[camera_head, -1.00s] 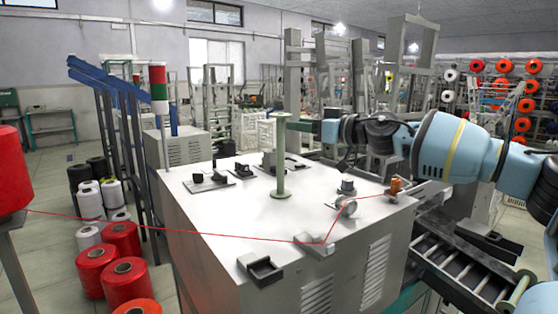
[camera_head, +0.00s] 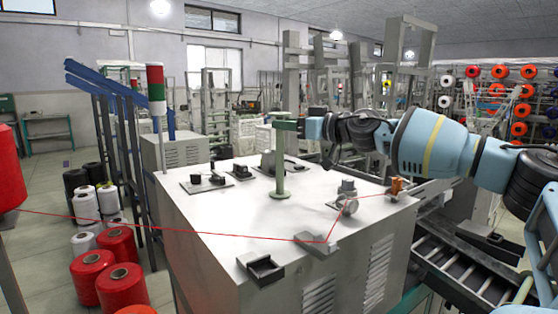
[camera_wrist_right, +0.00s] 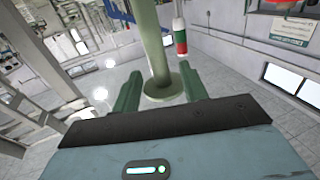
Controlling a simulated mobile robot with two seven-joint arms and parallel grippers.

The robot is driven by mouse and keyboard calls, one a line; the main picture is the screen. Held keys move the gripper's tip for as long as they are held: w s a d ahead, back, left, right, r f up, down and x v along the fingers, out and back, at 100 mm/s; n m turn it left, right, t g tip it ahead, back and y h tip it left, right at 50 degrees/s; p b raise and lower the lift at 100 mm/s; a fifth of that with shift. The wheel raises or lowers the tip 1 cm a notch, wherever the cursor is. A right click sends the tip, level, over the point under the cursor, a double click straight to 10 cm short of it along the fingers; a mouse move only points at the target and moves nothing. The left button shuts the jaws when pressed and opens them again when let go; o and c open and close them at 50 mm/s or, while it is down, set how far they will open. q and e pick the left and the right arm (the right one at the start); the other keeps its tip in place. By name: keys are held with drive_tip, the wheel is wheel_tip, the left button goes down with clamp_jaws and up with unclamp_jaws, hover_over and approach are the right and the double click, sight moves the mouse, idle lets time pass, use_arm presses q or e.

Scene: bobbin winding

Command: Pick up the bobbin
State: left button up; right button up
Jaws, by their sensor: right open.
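The pale green bobbin (camera_head: 279,163) stands upright on the white top of the machine (camera_head: 235,215), in the head view. My right gripper (camera_head: 288,124) reaches in from the right at the height of the bobbin's upper end, well above the machine top. In the right wrist view, which looks upside down, the two green fingers (camera_wrist_right: 159,90) are apart. The bobbin's upper flange (camera_wrist_right: 163,88) shows between them, and its shaft (camera_wrist_right: 152,40) runs toward the picture's top. I cannot tell whether the fingers touch it. My left gripper is not in view.
A red thread (camera_head: 170,229) runs from the red cone at left to a guide (camera_head: 317,243) and a round wheel (camera_head: 347,205). A roller track (camera_head: 450,265) lies at right. Red cones (camera_head: 93,275) stand on the floor.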

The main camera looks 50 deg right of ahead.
drive_tip(key=w, duration=0.2)
drive_tip(key=b, duration=0.1)
drive_tip(key=shift+w+a, duration=0.25)
drive_tip(key=shift+w, duration=0.15)
clamp_jaws()
